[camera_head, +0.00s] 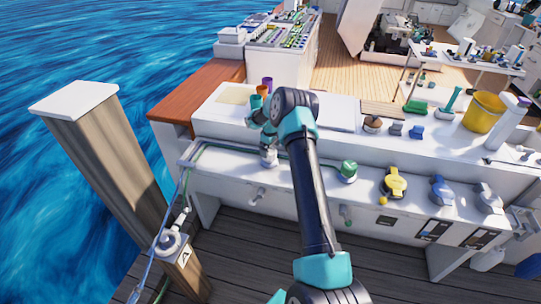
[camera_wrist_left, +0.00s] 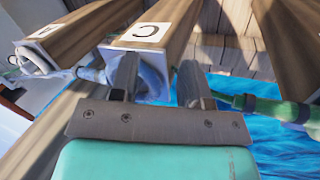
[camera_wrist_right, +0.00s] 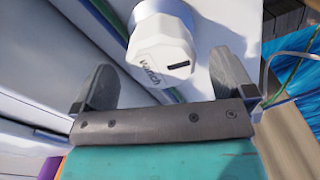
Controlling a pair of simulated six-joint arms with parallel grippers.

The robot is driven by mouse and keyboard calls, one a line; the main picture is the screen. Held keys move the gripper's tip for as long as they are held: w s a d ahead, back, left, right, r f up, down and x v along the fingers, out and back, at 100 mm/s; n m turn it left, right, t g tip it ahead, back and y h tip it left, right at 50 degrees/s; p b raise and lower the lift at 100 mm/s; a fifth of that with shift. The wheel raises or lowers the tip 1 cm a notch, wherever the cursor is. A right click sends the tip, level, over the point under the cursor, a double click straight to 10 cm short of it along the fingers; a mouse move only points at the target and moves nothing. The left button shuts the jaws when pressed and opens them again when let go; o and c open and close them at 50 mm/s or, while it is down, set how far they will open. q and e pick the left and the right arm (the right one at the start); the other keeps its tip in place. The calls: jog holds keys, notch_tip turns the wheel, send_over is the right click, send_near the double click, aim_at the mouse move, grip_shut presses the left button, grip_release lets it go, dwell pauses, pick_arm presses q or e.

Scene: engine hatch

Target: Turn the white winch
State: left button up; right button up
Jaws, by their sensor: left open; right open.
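The white winch (camera_wrist_right: 160,50) is a white knob with "Winch" lettering and a dark slot on its face. It shows in the right wrist view just beyond and between the fingers of my right gripper (camera_wrist_right: 163,78), which is open. In the head view, the white winch (camera_head: 268,157) sits on the boat's white ledge, directly below my right gripper (camera_head: 268,136), partly covered by it. I cannot tell whether the fingers touch it. My left gripper (camera_wrist_left: 157,75) is open in its wrist view, in front of a post (camera_wrist_left: 150,35) marked C; it is not visible in the head view.
Cups and a yellow bucket (camera_head: 483,112) stand on the counter. A wooden post (camera_head: 110,150) rises at left. A green connector (camera_wrist_left: 272,106) is beside my left gripper.

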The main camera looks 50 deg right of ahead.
aim_at(270, 151)
jog(key=shift+f, duration=2.15)
jog(key=c, duration=0.9)
